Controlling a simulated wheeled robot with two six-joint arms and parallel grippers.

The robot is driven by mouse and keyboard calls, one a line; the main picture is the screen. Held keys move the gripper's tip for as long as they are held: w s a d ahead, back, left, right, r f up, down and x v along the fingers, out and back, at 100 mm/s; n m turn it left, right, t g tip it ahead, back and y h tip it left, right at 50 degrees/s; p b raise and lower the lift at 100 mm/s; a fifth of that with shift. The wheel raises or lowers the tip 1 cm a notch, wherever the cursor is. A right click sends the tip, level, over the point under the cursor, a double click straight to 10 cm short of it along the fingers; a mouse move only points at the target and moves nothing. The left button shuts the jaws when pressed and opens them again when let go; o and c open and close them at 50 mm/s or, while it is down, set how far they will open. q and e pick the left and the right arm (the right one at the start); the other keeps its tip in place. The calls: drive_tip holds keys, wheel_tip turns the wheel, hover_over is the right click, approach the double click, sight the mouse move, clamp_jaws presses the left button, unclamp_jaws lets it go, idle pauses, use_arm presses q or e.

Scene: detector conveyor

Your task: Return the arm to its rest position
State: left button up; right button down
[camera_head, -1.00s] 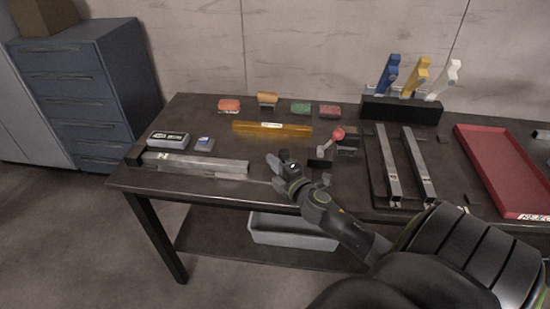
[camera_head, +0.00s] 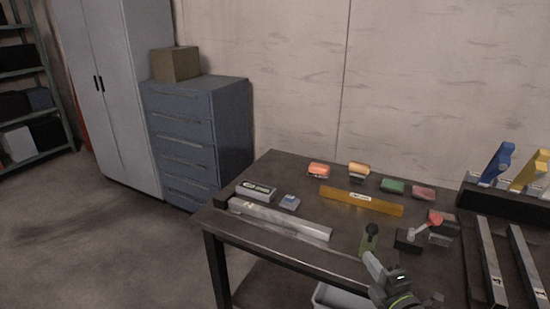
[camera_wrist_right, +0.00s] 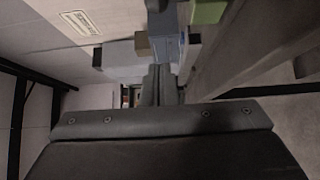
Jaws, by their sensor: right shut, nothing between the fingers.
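My right gripper (camera_head: 371,240) shows at the lower right of the head view, over the front part of the dark table (camera_head: 290,255). Its forearm is cut off by the bottom edge. In the right wrist view its fingers (camera_wrist_right: 160,88) are together with nothing between them. In the head view it is just left of the small lever with a red ball (camera_head: 435,218); I cannot tell whether they touch. My left gripper is not in view.
On the table are a silver bar (camera_head: 280,219), an amber bar (camera_head: 360,201), several coloured blocks (camera_head: 393,185) and a rack with blue and yellow handles (camera_head: 497,165). A grey bin (camera_head: 330,297) is below. A blue drawer cabinet (camera_head: 190,140) stands left. The floor at left is clear.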

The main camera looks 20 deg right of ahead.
drive_tip(key=s+a+f+m+g+y, duration=0.1)
drive_tip(key=s+a+f+m+g, duration=0.4)
drive_tip(key=s+f+m+g, duration=0.35)
drive_tip(key=s+a+f+m+g, duration=0.6)
drive_tip(key=s+m, duration=0.3)
drive_tip(key=s, duration=0.3)
wheel_tip(320, 180, down, 24)
drive_tip(key=d, duration=0.2)
drive_tip(key=s+a+f+g, duration=0.1)
drive_tip(key=s+f+g, duration=0.1)
drive_tip(key=s+f, duration=1.3)
drive_tip(key=shift+a+f+y, duration=0.15)
drive_tip(key=shift+a+y, duration=0.05)
drive_tip(key=shift+y, duration=0.1)
